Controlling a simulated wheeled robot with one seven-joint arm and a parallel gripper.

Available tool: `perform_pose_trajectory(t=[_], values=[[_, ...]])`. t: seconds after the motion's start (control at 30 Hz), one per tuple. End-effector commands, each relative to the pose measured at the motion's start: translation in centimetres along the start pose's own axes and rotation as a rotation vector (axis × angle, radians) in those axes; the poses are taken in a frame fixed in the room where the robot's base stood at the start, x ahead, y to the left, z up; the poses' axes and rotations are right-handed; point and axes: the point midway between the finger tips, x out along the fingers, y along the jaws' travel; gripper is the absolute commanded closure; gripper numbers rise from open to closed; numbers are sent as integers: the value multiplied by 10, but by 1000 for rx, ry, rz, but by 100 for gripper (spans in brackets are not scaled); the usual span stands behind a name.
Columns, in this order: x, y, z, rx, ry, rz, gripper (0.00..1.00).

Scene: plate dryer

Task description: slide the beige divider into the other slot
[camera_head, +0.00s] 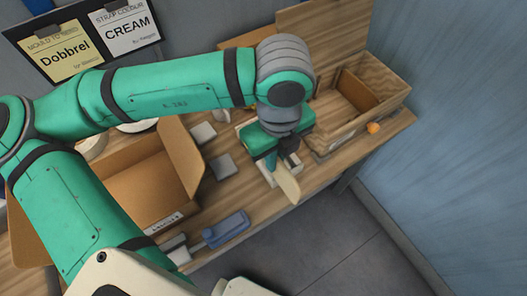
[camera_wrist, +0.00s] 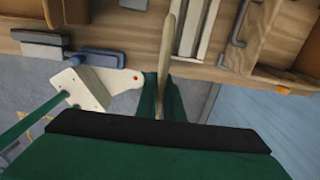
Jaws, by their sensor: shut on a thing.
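My gripper (camera_head: 275,163) is shut on the beige divider (camera_head: 288,186), a thin rounded plate that stands out below it, over the front edge of the table. In the wrist view the divider (camera_wrist: 166,62) shows edge-on, rising from my gripper (camera_wrist: 160,112). A pale slotted holder (camera_wrist: 196,28) lies just right of the divider there, with long parallel grooves. In the head view the holder (camera_head: 262,170) is mostly hidden under my gripper. I cannot tell whether the divider touches it or sits in a slot.
An open cardboard box (camera_head: 140,188) stands left on the wooden table (camera_head: 245,203). Grey blocks (camera_head: 223,166) and a blue-handled tool (camera_head: 226,230) lie near it. A wooden box (camera_head: 385,98) stands right, with a small orange thing (camera_head: 373,128) by it. Signs (camera_head: 65,55) hang behind.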

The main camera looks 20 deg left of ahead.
Motion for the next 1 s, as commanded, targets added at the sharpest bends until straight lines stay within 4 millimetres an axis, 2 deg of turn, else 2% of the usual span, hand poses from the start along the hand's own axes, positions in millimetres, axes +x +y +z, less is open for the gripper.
perform_pose_trajectory(t=[0.23, 0.57, 1.0], values=[[-11, -6, -15, 12, 0, -1, 100], [-34, -7, -17, 14, 1, -1, 100], [-35, -5, -16, 11, 1, 0, 100]])
